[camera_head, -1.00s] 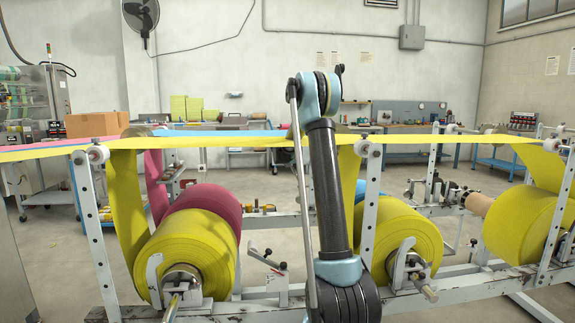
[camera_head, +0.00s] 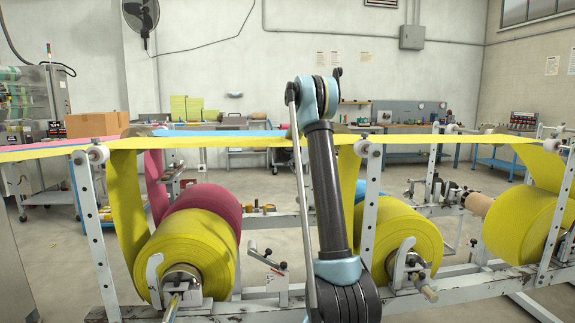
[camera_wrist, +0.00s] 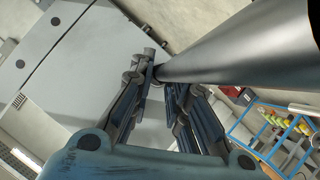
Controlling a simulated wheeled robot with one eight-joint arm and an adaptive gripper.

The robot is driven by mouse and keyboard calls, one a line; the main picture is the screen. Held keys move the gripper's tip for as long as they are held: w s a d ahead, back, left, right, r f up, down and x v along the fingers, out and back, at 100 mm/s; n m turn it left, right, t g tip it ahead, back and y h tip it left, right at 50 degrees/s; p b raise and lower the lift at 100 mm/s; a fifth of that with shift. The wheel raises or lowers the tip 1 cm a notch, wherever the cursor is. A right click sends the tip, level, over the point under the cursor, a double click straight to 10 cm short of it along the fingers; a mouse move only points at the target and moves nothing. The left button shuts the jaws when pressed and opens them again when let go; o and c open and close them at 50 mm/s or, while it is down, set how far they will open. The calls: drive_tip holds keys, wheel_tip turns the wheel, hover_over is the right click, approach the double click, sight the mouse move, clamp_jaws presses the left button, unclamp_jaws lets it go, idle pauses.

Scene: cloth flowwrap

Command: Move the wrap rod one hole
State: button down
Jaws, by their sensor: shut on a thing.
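In the wrist view my gripper (camera_wrist: 160,84) has its fingers closed around the end of a dark grey metal rod (camera_wrist: 235,50), which runs up to the right out of frame. A pale grey panel with dark round holes (camera_wrist: 70,62) lies behind and left of the fingertips; whether the rod touches it cannot be told. In the head view my arm stands in the middle and my gripper is hidden. White uprights with rows of holes (camera_head: 92,220) and (camera_head: 371,190) carry rollers at their tops, with a yellow web (camera_head: 225,142) passing over them.
Yellow rolls (camera_head: 195,250), (camera_head: 405,240) and (camera_head: 520,218) sit on the frame, with a red roll (camera_head: 215,205) behind one. A small lever bracket (camera_head: 270,265) stands left of my arm. Workbenches (camera_head: 400,128) line the back wall; bare floor (camera_head: 50,265) shows at left.

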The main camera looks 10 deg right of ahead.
drive_tip(key=shift+w, duration=0.1)
idle(0.6)
drive_tip(key=c, duration=1.4)
unclamp_jaws()
drive_tip(key=shift+c, duration=0.2)
